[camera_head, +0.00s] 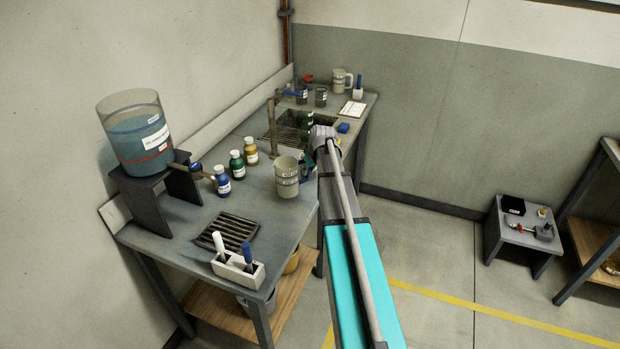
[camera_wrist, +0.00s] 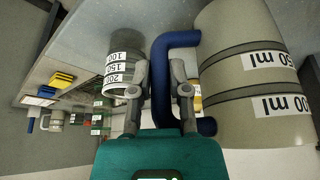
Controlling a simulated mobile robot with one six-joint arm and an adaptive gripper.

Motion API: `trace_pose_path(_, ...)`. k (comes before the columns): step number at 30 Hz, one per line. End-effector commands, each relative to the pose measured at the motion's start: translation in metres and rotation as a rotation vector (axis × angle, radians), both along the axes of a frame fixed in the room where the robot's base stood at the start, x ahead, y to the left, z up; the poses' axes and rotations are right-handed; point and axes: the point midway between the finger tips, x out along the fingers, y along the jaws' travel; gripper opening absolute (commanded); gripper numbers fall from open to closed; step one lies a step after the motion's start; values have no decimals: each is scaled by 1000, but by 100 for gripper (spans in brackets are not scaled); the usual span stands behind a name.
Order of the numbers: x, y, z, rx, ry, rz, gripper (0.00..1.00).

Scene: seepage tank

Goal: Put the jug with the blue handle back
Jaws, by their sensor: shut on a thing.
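The jug with the blue handle is a large grey measuring jug (camera_head: 287,177) with ml labels. In the head view it is at the bench's right edge, right of the bottles. It fills the right of the wrist view (camera_wrist: 245,85). Its blue handle (camera_wrist: 180,40) runs between the fingers of my gripper (camera_wrist: 166,88), which is shut on it. In the head view my gripper (camera_head: 307,168) is partly hidden by my arm. I cannot tell whether the jug touches the bench.
The blue tank (camera_head: 140,140) stands on a raised stand at the left. Three bottles (camera_head: 236,165) stand behind the jug. A drain grate (camera_head: 230,232) and tool holder (camera_head: 240,271) are in front. A paler jug (camera_head: 339,81) stands at the far end, beyond the sink.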

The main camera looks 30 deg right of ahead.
Motion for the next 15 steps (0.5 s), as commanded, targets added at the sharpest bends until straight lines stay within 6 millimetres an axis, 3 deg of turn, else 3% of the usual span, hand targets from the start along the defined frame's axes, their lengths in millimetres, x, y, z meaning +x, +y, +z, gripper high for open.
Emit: trace_pose_path(15,7,-4,-30,0,0,0,0)
